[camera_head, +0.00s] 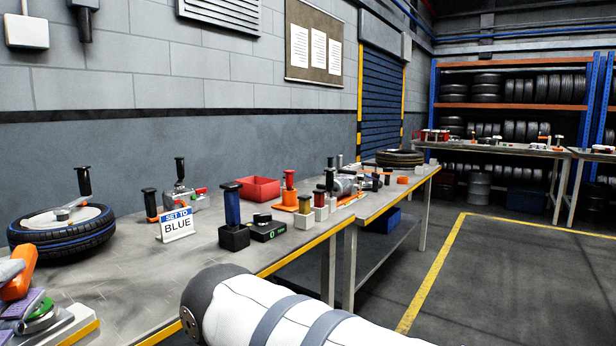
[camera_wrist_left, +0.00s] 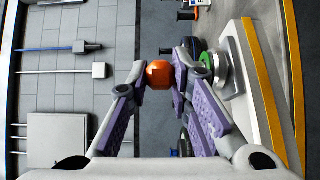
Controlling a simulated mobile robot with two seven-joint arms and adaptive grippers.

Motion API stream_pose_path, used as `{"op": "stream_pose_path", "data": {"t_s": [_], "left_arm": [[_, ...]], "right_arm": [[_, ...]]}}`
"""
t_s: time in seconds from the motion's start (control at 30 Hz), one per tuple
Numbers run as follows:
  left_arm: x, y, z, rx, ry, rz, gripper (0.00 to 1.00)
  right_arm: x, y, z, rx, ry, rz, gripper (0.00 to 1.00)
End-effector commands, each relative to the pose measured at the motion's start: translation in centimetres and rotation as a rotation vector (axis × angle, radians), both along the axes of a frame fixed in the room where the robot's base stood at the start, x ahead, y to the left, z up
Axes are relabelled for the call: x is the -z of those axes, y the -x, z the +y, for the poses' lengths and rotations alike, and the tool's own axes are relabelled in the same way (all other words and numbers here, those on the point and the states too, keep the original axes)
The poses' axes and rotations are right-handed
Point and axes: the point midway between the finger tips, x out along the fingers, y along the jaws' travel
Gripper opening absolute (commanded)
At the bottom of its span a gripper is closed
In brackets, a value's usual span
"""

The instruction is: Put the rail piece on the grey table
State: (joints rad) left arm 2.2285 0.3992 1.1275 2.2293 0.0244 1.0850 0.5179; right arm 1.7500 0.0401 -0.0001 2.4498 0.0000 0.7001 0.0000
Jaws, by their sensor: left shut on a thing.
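My left gripper (camera_wrist_left: 170,76) is shut on an orange piece (camera_wrist_left: 160,74), seen end-on between the fingertips in the left wrist view. In the head view the orange piece (camera_head: 18,281) shows at the left edge, above the purple finger pads (camera_head: 20,304). It may be the rail piece; its full shape is hidden. Beside the fingers is a green-topped round fitting (camera_wrist_left: 214,66) on a pale block (camera_wrist_left: 240,75). The near grey table (camera_head: 130,262) lies beside and beyond the gripper, with a yellow front edge. My right gripper is not in view.
On the near table are a tyre (camera_head: 62,240), a "SET TO BLUE" sign (camera_head: 177,225), a blue-handled tool (camera_head: 232,208) and a red bin (camera_head: 259,189). Another table (camera_head: 395,186) stands farther along. The floor (camera_head: 500,275) to the right is clear.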

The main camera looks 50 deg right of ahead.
Motion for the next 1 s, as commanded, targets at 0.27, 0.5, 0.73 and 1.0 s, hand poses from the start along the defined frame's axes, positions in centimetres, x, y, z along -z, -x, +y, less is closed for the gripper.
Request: {"op": "stream_pose_path", "data": {"t_s": [0.27, 0.5, 0.73, 1.0], "left_arm": [[4.6, 1.1, 5.5, -0.141, -0.001, -0.002, 0.0], [9.9, 2.2, 11.5, -0.297, -0.001, 0.0, 0.0], [13.7, 3.0, 16.0, -0.413, -0.001, -0.002, 0.0], [17.5, 3.8, 20.3, -0.527, -0.001, -0.003, 0.0]], "right_arm": [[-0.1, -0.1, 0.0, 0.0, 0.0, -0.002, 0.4], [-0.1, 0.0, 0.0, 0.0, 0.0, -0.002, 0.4], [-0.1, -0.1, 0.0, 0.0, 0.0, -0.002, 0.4], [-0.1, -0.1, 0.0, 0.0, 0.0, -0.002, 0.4]]}}
